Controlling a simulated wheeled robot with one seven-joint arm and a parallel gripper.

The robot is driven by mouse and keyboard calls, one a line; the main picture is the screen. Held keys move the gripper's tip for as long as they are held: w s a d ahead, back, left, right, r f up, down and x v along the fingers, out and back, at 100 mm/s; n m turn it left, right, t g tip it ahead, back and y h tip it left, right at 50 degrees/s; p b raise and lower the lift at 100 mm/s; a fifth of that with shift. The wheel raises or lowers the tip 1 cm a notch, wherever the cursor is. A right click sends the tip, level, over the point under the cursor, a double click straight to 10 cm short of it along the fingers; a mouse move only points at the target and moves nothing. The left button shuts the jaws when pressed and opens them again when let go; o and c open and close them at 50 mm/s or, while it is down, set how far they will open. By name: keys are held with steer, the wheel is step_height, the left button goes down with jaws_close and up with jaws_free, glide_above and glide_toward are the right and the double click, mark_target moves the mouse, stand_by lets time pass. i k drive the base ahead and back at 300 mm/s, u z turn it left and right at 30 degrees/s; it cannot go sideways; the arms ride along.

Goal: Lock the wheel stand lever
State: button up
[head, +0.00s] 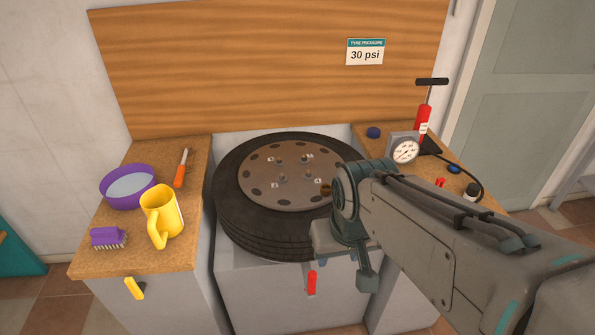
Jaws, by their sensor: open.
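The wheel stand (262,290) is a light grey block with a black tyre on a brown, numbered wheel disc (285,174) lying flat on top. A red lever (311,283) hangs roughly upright on the stand's front face; its upper end is close to my gripper and partly hidden. My gripper (345,262) is open, in front of the tyre's right front edge, above and right of the red lever. No object shows between its jaws. I cannot tell whether it touches the lever.
The left counter (100,262) holds a purple bowl (128,187), yellow jug (162,212), brush (108,237) and orange-handled tool (181,168). A yellow handle (134,288) is on its front. The right counter holds a red pump (422,122) and gauge (405,151). My arm covers the lower right.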

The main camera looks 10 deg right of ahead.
mark_target(138, 290)
steer(key=u, duration=1.55)
steer(key=i, duration=0.65)
steer(key=u, duration=0.15)
